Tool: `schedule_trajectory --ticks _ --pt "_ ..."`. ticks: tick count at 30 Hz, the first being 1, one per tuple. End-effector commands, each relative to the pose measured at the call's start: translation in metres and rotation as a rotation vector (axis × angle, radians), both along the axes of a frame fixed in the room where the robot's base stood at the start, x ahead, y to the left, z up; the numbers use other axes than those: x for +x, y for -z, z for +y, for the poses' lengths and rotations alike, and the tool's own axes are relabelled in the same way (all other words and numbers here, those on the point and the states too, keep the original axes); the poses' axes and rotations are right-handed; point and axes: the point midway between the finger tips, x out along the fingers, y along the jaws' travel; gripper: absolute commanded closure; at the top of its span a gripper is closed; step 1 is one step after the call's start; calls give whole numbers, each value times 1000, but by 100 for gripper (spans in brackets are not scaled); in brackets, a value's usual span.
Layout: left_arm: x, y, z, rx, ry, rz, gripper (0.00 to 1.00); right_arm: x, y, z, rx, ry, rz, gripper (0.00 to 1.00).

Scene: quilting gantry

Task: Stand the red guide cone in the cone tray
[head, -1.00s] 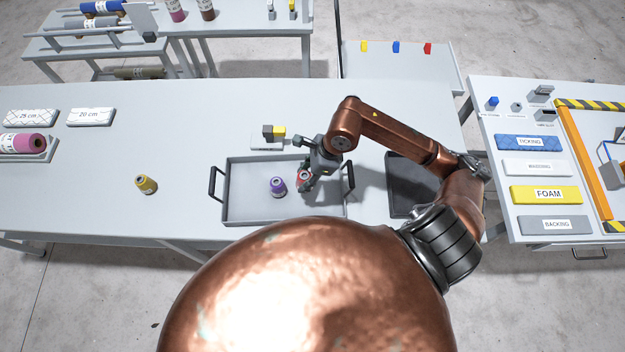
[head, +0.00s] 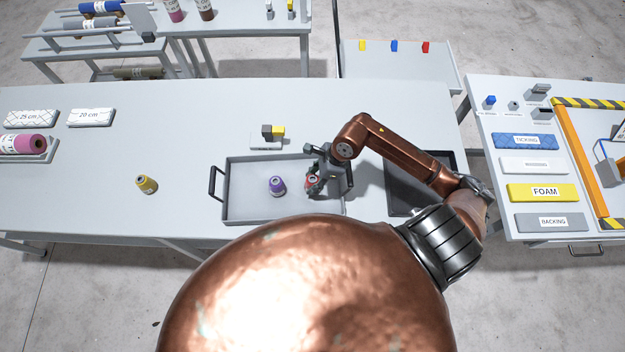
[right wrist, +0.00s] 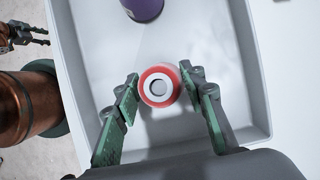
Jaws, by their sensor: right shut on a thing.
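The red guide cone (head: 311,184) is upright or nearly so, over the right half of the grey cone tray (head: 240,205). My right gripper (head: 317,179) is shut on it; in the right wrist view the cone's red-and-white ringed top (right wrist: 159,86) shows between the green fingers. I cannot tell whether its base touches the tray floor. A purple cone (head: 276,186) stands in the tray to its left. A yellow cone (head: 147,184) stands on the table, left of the tray.
The tray has black handles, the left one (head: 214,184) clear of my arm. A dark tray (head: 400,200) lies to the right, partly under my right arm. A small block stand (head: 266,142) is behind the cone tray. The table between the yellow cone and tray is clear.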

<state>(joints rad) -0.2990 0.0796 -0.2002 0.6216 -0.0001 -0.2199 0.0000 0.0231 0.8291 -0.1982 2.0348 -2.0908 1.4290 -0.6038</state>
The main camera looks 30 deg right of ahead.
Motion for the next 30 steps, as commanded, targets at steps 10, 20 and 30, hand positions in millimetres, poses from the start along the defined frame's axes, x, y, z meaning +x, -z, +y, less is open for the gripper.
schedule_trajectory --ticks 10,20,30 --pt "-1 1 0 0 0 2 60 0 1 0 0 0 0 45" --pt "-2 -1 0 0 0 3 60 0 -5 -2 -1 0 -2 45" --pt "-3 8 0 1 0 5 60 -11 -63 -25 -5 0 -3 45"
